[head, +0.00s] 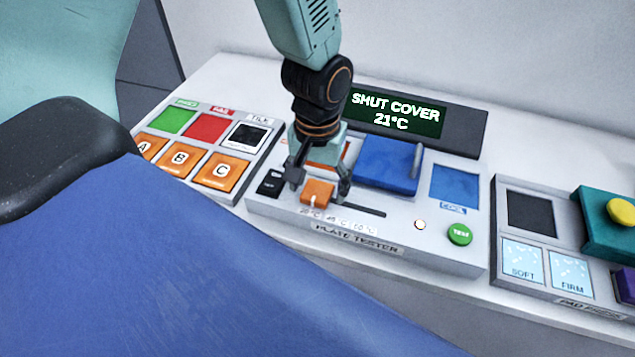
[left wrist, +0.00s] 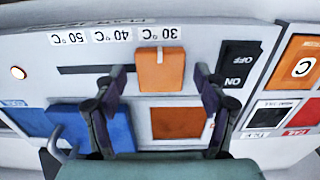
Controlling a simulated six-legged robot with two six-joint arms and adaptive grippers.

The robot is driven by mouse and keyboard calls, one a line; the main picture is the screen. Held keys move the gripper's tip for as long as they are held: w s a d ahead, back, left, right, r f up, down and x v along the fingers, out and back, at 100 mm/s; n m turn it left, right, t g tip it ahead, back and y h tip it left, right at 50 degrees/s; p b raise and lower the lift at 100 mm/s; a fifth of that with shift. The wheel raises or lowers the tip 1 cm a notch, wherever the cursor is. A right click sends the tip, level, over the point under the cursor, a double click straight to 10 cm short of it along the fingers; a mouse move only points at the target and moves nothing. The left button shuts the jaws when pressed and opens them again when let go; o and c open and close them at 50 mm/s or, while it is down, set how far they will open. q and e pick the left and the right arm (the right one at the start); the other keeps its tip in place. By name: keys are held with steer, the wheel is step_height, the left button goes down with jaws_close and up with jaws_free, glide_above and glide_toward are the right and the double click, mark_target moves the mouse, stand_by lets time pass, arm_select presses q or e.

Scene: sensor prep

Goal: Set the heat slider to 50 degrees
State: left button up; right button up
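The orange slider knob (head: 317,192) sits at the 30 °C end of its dark slot on the plate tester (head: 355,235). In the left wrist view the knob (left wrist: 160,72) is beside the 30 °C label, with the 40 and 50 °C labels (left wrist: 80,38) to the left along the slot (left wrist: 85,69). My left gripper (head: 319,187) is open, its fingers on either side of the knob, with visible gaps in the left wrist view. The display (head: 395,113) reads "SHUT COVER 21°C". My right gripper is not in view.
A black on/off switch (head: 270,183) is left of the knob. A blue cover (head: 387,165) with a handle is behind right. A blue COOL pad (head: 455,187) and green button (head: 460,234) are farther right. Orange lettered pads (head: 220,172) stand left.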

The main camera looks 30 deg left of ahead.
arm_select(q)
steer(key=shift+s, duration=0.15)
steer(key=c, duration=0.4)
jaws_close()
